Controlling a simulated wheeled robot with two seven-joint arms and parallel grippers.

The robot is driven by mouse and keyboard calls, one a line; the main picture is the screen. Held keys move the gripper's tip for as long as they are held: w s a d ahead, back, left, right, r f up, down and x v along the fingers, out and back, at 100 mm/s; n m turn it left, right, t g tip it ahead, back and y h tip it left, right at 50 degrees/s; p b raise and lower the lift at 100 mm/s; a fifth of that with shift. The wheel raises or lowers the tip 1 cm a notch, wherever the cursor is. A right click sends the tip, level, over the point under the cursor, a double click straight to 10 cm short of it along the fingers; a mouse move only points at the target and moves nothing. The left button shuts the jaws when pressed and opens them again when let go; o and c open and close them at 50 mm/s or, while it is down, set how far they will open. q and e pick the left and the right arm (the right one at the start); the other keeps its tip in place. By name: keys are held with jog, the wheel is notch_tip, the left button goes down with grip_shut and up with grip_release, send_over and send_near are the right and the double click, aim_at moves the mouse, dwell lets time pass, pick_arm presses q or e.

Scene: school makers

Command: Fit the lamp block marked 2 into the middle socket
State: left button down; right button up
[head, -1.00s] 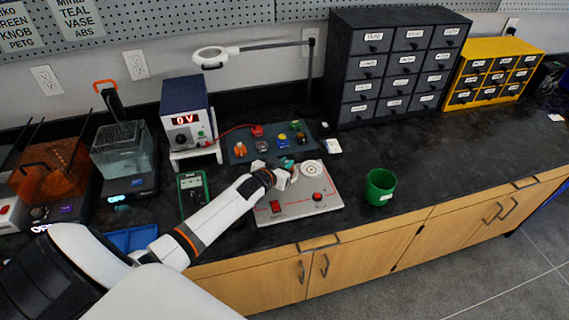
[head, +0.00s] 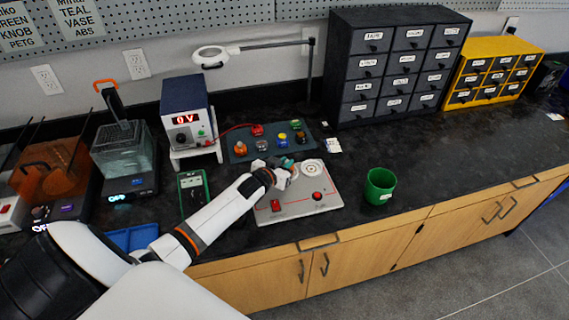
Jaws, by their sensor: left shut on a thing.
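The grey socket panel (head: 297,208) lies on the dark bench. A round white socket (head: 312,169) shows at its back right, and red parts show near its front. My left gripper (head: 287,175) is low over the back middle of the panel, shut on a small teal block (head: 288,163), which I take to be the lamp block. Its marking cannot be read. The gripper and wrist hide the middle socket and most of the block, so I cannot tell whether the block touches the panel. My right gripper is not in view.
A dark teal tray (head: 239,157) with several coloured pieces lies behind the panel. A power supply (head: 186,117) reading 0 V stands at back left, a green meter (head: 194,190) left of the panel. A green cup (head: 380,186) stands to the right. The bench right of it is clear.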

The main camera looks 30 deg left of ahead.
pick_arm(q)
jog(key=shift+f+b, duration=0.45)
jog(key=shift+f, duration=0.1)
jog(key=c, duration=1.6)
grip_release()
jog(key=shift+c, duration=0.2)
jog(key=shift+p+v, duration=0.95)
jog(key=shift+p, duration=0.15)
jog(key=p+v, duration=0.3)
jog(key=shift+s+r, duration=0.1)
jog(key=shift+r, duration=0.05)
jog(key=p+v, duration=0.3)
jog(key=v, duration=0.1)
jog(key=shift+s+r+p, duration=0.15)
jog(key=shift+s+p, duration=0.2)
jog(key=shift+p, duration=0.05)
jog(key=shift+s+r+p, duration=0.1)
jog(key=shift+s+p, duration=0.25)
jog(key=shift+s, duration=0.15)
